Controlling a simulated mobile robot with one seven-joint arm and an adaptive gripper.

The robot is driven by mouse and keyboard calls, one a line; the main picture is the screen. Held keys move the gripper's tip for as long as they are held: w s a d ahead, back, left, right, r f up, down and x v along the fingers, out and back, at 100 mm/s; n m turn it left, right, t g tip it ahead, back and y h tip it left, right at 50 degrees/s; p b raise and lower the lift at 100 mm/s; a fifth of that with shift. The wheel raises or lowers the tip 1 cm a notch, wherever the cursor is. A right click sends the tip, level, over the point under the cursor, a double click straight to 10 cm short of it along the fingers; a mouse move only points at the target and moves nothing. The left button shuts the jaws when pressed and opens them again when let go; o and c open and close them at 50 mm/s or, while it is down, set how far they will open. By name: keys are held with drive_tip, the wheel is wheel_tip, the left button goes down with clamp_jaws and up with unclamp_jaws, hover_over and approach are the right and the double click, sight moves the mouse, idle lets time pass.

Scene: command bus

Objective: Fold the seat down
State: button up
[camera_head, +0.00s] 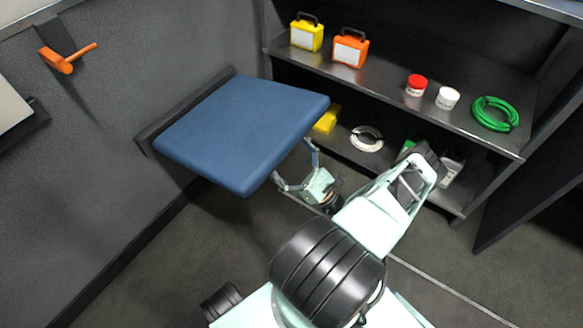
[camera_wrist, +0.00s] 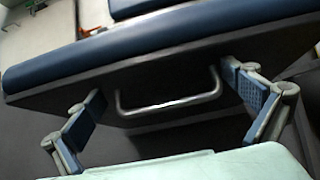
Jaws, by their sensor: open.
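The seat (camera_head: 240,130) has a blue cushion and juts out from the grey wall on the left, looking roughly level. In the wrist view, the cushion edge (camera_wrist: 150,47) runs across the top above a dark panel. A silver U-shaped handle (camera_wrist: 170,106) is fixed to that panel. My gripper (camera_head: 293,165) is at the seat's right edge, low beside it. In the wrist view, the open gripper (camera_wrist: 163,90) has one finger on each side of the handle, apart from it. The handle is hidden in the head view.
A shelf unit (camera_head: 390,90) stands behind and right of the seat. It holds yellow (camera_head: 307,33) and orange cases (camera_head: 349,48), red-lidded (camera_head: 416,86) and white tubs (camera_head: 447,98), and a green coil (camera_head: 495,114). An orange lever (camera_head: 62,62) is on the wall. Floor below the seat looks clear.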

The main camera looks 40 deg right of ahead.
wheel_tip(320, 180, down, 7)
drive_tip(key=s, duration=0.2)
drive_tip(key=shift+s+d+r, duration=0.15)
drive_tip(key=shift+d+r, duration=0.05)
drive_tip(key=shift+d, duration=0.15)
idle(1.0)
